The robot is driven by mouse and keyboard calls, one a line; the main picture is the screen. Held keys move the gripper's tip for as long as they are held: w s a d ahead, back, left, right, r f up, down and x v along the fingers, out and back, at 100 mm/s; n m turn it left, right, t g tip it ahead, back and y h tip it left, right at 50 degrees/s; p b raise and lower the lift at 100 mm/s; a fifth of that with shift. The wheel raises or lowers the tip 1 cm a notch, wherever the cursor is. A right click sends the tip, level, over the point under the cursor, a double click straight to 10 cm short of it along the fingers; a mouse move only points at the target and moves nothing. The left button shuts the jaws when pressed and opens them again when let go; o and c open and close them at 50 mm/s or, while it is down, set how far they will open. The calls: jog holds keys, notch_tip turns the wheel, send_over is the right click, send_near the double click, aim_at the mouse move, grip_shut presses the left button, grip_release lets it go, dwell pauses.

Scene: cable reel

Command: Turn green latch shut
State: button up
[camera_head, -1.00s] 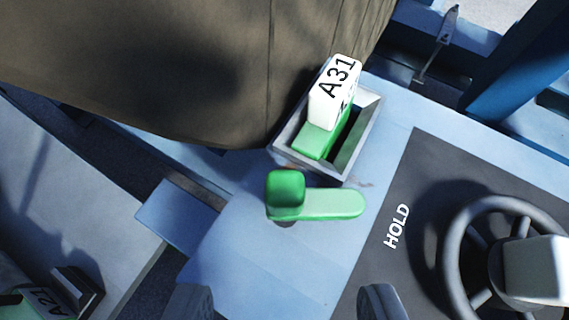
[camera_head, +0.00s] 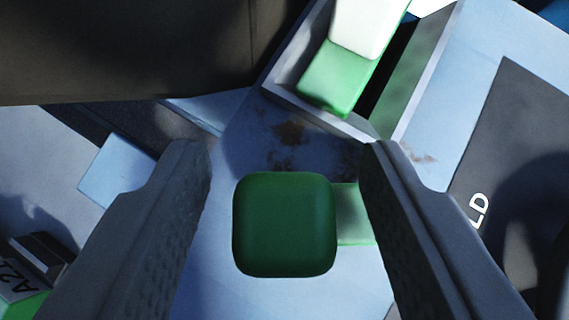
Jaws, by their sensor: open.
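The green latch has a square dark green knob (camera_head: 284,225) that shows large and low in the middle of the view. Its lighter green arm (camera_head: 354,215) runs to the right from the knob and is partly hidden behind my right finger. My gripper (camera_head: 285,160) is open, with one finger on each side of the knob. A gap shows between the knob and each finger. Above the latch, a green block with a white top (camera_head: 341,76) sits tilted in a grey metal socket (camera_head: 417,80).
A dark panel (camera_head: 520,140) with partly visible white lettering lies at the right. A large dark brown curved surface (camera_head: 120,45) fills the upper left. A small labelled green part (camera_head: 22,285) is at the lower left. Rusty marks show on the blue plate (camera_head: 235,145).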

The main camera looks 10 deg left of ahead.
jog(key=c, duration=1)
jog(key=shift+n+y, duration=0.4)
jog(key=shift+n, duration=0.1)
jog(key=n+g+y, duration=0.2)
jog(key=n+y, duration=0.1)
jog(key=n, duration=0.2)
jog(key=shift+n+y, duration=0.3)
jog(key=shift+y, duration=0.1)
jog(key=n+g+y, duration=0.2)
jog(key=n+g, duration=0.1)
jog(key=n, duration=0.2)
jog(key=shift+g, duration=0.4)
jog(key=shift+n, duration=0.3)
jog(key=o, duration=1)
